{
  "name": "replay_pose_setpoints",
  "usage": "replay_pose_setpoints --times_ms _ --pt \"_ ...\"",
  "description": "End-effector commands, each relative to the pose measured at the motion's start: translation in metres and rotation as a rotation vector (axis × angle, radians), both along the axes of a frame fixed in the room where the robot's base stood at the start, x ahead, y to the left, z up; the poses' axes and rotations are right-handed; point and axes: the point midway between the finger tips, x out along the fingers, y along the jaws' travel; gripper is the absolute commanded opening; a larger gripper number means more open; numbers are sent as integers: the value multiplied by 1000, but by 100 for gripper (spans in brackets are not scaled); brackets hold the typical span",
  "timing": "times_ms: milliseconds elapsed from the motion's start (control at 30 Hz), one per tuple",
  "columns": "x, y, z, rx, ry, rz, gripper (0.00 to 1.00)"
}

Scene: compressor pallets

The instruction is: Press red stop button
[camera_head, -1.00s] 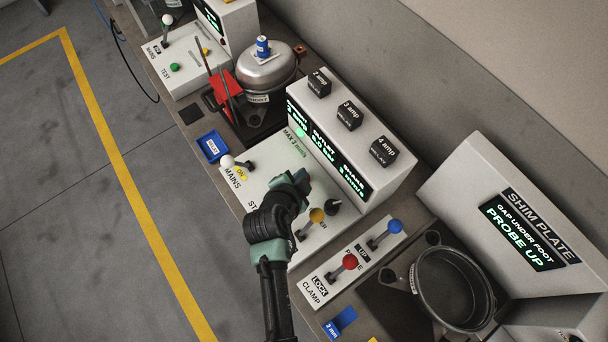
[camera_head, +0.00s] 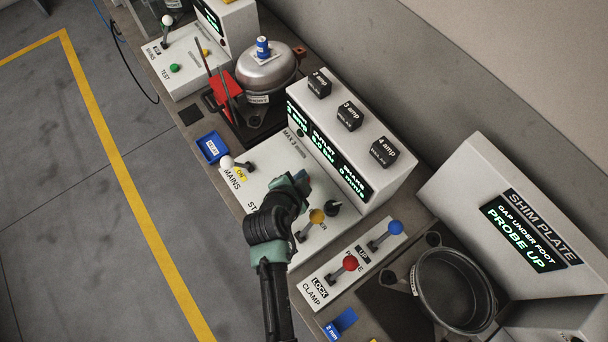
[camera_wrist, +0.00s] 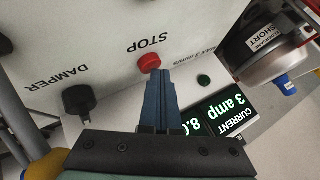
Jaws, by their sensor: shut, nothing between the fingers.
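The red stop button (camera_wrist: 149,62) sits on the white panel beside the word STOP in the wrist view. My gripper (camera_wrist: 158,72) is shut and empty, its blue-grey fingertips at the button's lower edge in the picture. I cannot tell whether they are pressing on it. In the head view my gripper (camera_head: 301,181) is over the white panel (camera_head: 262,184), and my arm hides the button there.
A black damper knob (camera_wrist: 78,99) stands beside the button. The panel also bears a yellow-knobbed lever (camera_head: 317,215) and a white-knobbed mains lever (camera_head: 227,162). The display box (camera_head: 350,150) rises behind. A clamp plate (camera_head: 327,283) with red and blue knobs lies to the right.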

Motion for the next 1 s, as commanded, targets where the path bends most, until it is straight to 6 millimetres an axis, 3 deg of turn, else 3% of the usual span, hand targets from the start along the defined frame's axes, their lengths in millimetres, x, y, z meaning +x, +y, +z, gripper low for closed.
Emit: replay_pose_setpoints --times_ms 200,633,1000 --pt "-1 0 13 0 1 0 0" --pt "0 0 17 0 0 0 0" --pt "0 0 53 0 1 -1 0"
